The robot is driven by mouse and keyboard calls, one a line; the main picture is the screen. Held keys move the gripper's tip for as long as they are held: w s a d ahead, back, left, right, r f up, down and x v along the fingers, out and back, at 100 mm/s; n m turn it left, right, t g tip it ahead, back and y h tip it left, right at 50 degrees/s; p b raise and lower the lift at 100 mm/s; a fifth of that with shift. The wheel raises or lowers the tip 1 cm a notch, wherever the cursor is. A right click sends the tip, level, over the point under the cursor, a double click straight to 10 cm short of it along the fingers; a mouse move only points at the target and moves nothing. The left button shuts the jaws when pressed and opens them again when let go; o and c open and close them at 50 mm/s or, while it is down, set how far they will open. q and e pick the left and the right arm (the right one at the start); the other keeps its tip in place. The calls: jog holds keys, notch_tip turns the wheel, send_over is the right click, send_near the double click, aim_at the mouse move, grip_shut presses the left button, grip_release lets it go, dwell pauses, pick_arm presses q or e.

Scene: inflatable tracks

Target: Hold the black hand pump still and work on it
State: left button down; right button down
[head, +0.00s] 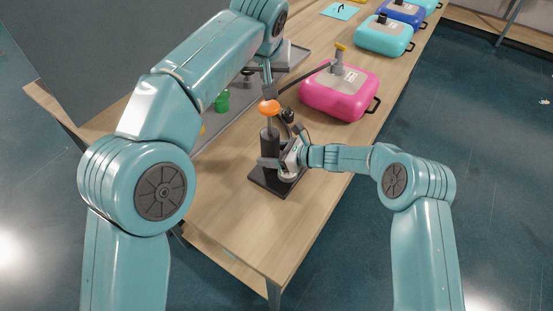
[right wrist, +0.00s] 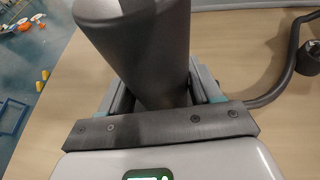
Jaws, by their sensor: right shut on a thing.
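The black hand pump (head: 267,147) stands upright on the wooden table, on a flat dark base (head: 261,181). An orange knob (head: 270,107) tops its rod, which shows above the barrel. My right gripper (head: 277,161) comes from the right and is shut on the barrel low down. In the right wrist view the dark barrel (right wrist: 145,50) sits between the fingers of my right gripper (right wrist: 150,90). My left gripper (head: 268,90) points down just above the orange knob. I cannot tell whether its fingers touch the knob or are closed.
A pink inflatable (head: 330,100) with a yellow-topped fitting lies behind the pump; a dark hose (head: 306,76) reaches toward it. Teal (head: 372,46) and blue inflatables lie farther back. A grey tray (head: 222,120) with a green item (head: 222,102) is at left. The table's front is clear.

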jog(key=shift+c, duration=0.7)
grip_release()
